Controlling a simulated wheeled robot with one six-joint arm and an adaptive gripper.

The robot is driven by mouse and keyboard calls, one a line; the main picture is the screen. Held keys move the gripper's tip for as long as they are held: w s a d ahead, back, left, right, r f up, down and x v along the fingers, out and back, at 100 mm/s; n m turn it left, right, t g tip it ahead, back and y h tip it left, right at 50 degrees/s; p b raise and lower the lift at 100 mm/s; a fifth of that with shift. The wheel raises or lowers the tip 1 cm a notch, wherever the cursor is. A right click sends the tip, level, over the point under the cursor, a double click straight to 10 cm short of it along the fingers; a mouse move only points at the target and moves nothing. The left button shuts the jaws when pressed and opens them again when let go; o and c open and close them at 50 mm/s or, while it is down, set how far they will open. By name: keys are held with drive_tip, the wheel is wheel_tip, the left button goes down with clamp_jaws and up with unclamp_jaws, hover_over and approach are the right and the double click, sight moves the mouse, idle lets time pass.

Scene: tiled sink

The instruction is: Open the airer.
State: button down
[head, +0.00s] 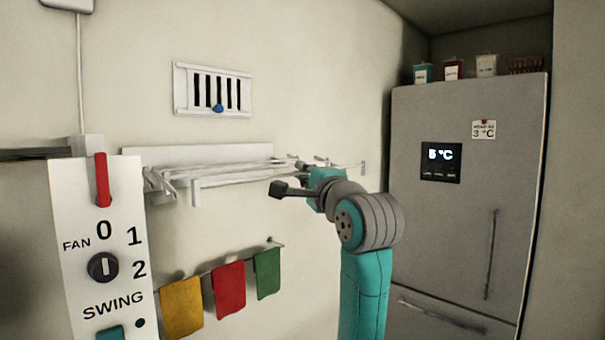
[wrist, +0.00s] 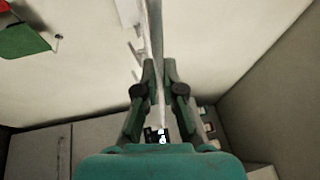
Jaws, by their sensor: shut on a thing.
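The airer (head: 200,154) is a white rack on the wall, with a long back board and thin rails standing out in front of it. My gripper (head: 299,164) is at the airer's right end, partly hidden behind my wrist in the head view. In the wrist view my gripper (wrist: 159,66) has its two fingers closed on a thin white rail of the airer (wrist: 155,30), which runs up the picture between them. The exact grip on the rail is small and dark there.
Yellow, red (head: 229,289) and green cloths hang on a rail below the airer. A vent (head: 212,90) is above it. A fan panel (head: 100,250) stands at front left. A grey fridge (head: 465,240) with containers on top is at right.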

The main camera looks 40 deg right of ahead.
drive_tip(key=c, duration=1.3)
unclamp_jaws()
drive_tip(key=shift+v, duration=3.75)
drive_tip(key=shift+f, duration=0.2)
